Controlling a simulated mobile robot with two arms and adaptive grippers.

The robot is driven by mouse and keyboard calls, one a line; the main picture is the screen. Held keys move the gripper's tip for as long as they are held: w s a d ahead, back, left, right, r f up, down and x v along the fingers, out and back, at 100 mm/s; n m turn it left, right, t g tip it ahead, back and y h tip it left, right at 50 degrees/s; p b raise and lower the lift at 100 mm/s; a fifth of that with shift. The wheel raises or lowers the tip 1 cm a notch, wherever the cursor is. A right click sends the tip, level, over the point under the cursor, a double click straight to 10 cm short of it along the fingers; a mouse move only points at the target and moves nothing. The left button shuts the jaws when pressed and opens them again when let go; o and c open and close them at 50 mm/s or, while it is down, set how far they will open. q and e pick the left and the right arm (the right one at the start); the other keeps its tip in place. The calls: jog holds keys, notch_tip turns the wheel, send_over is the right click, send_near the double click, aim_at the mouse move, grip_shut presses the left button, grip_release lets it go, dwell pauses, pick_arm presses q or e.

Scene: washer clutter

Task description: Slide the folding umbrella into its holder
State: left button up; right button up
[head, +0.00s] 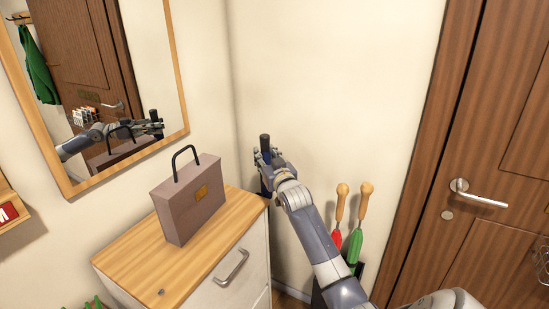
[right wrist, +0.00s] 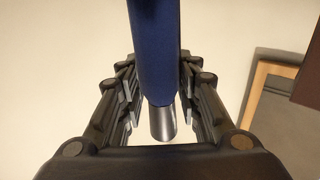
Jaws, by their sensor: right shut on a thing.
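My right gripper (head: 264,158) is shut on the folding umbrella, whose black handle (head: 264,142) sticks up above the fingers. It is held roughly upright near the wall corner, beside the cabinet's right end. In the right wrist view, the dark blue umbrella (right wrist: 155,50) runs between the fingers of my right gripper (right wrist: 160,95) and ends in a silvery tip. The dark holder (head: 358,270) stands low by the wall, partly hidden behind my right arm. A red umbrella (head: 337,238) and a green umbrella (head: 355,246) with wooden handles stand in it. The holder's opening is mostly hidden. My left gripper is out of view.
A wooden-topped cabinet (head: 110,262) with a brown briefcase (head: 190,205) stands left of the gripper. A framed mirror (head: 178,80) hangs above it and reflects my arm. A brown door (head: 490,130) with a lever handle is at the right. The wall between is bare.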

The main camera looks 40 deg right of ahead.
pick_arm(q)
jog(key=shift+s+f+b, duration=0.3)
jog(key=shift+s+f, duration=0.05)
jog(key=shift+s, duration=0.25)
pick_arm(e)
jog(key=shift+w+a+r, duration=0.1)
jog(key=shift+w+a, duration=0.15)
jog(key=shift+w, duration=0.45)
jog(key=shift+w+a, duration=0.2)
jog(key=shift+w, duration=0.6)
pick_arm(q)
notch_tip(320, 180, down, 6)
jog(key=b, duration=0.6)
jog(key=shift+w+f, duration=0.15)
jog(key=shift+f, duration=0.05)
pick_arm(e)
notch_tip(320, 180, down, 10)
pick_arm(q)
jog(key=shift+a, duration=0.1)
pick_arm(e)
jog(key=o, duration=1.2)
jog(key=shift+a, duration=0.1)
